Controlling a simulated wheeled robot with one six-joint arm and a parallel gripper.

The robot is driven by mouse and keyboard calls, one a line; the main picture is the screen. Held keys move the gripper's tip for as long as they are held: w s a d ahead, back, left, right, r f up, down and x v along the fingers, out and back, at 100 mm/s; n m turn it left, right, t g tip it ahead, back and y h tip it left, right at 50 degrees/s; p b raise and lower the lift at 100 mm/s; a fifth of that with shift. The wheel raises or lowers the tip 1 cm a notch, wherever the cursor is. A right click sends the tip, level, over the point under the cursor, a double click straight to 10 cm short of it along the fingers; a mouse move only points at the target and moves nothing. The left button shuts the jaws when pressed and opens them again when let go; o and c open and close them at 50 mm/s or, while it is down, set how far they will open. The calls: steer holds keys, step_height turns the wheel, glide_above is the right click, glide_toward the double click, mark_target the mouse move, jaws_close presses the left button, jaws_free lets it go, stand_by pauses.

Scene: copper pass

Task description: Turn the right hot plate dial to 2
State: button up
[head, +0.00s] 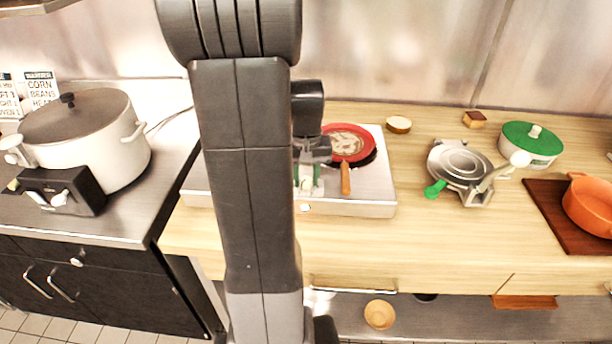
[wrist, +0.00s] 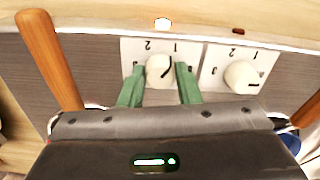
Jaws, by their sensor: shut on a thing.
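In the wrist view, my gripper (wrist: 160,75) is shut on a white dial knob (wrist: 158,72), one green finger on each side. This knob is the left one in that view. Its dark mark points up and right, toward the 1 side and away from the 2. A second white knob (wrist: 241,77) is free on its own numbered plate; its mark points right. In the head view, my gripper (head: 308,182) is at the front of the grey hot plate (head: 375,195). My arm hides the hot plate's middle-left part, and the gripped knob is hard to make out there.
A red pan (head: 352,142) sits on the hot plate, its wooden handle (head: 346,180) jutting forward close beside my gripper. Wooden handles also flank the wrist view. A hand-cranked metal device (head: 460,165) stands to the right.

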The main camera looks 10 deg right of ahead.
mark_target(306, 179)
steer(key=n, duration=0.6)
steer(key=shift+n, duration=0.3)
steer(key=n, duration=0.6)
steer(key=shift+w+n, duration=0.1)
steer(key=shift+n, duration=0.2)
steer(key=o, duration=1)
steer(key=shift+r, duration=0.1)
step_height(306, 179, up, 14)
steer(key=shift+f, duration=0.15)
steer(key=shift+f, duration=0.1)
